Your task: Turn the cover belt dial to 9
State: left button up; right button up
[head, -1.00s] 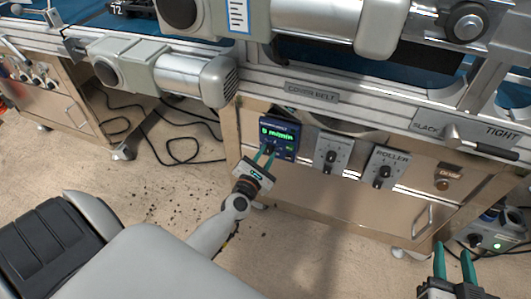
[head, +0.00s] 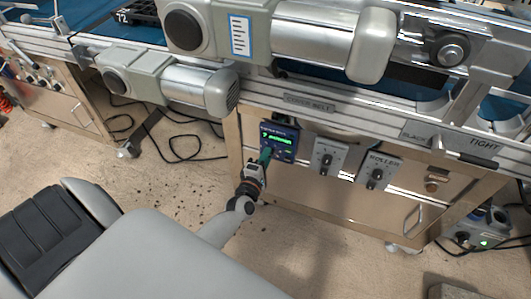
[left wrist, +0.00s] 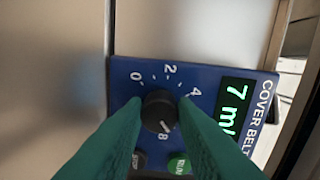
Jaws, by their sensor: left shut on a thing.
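The blue cover belt control box (head: 288,149) is on the front of the metal cabinet, with a green-lit display (left wrist: 236,104) reading 7 m/min. Its round black dial (left wrist: 160,111) shows in the left wrist view, with 0, 2, 4 and 8 visible around it. The green fingers of my left gripper (head: 265,156) are shut on the dial, one on each side, also in the left wrist view (left wrist: 161,112). In the head view the gripper hides the dial. The fingers cover part of the scale. My right gripper is out of view.
Black cables (head: 180,150) lie on the floor at left.

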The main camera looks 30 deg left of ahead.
pick_arm(q)
jog(key=shift+d+m+y+p, duration=0.15)
jog(key=shift+m+p, duration=1.05)
jog(key=shift+m, duration=1.5)
jog(key=shift+m+y+p, duration=0.15)
jog(key=shift+m+p, duration=1.05)
jog(key=shift+m, duration=1.5)
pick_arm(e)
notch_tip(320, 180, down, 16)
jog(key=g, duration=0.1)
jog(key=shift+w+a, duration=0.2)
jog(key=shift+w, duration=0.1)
pick_arm(q)
jog(key=o, duration=1)
jog(key=p+v, duration=0.2)
jog(key=v, duration=1)
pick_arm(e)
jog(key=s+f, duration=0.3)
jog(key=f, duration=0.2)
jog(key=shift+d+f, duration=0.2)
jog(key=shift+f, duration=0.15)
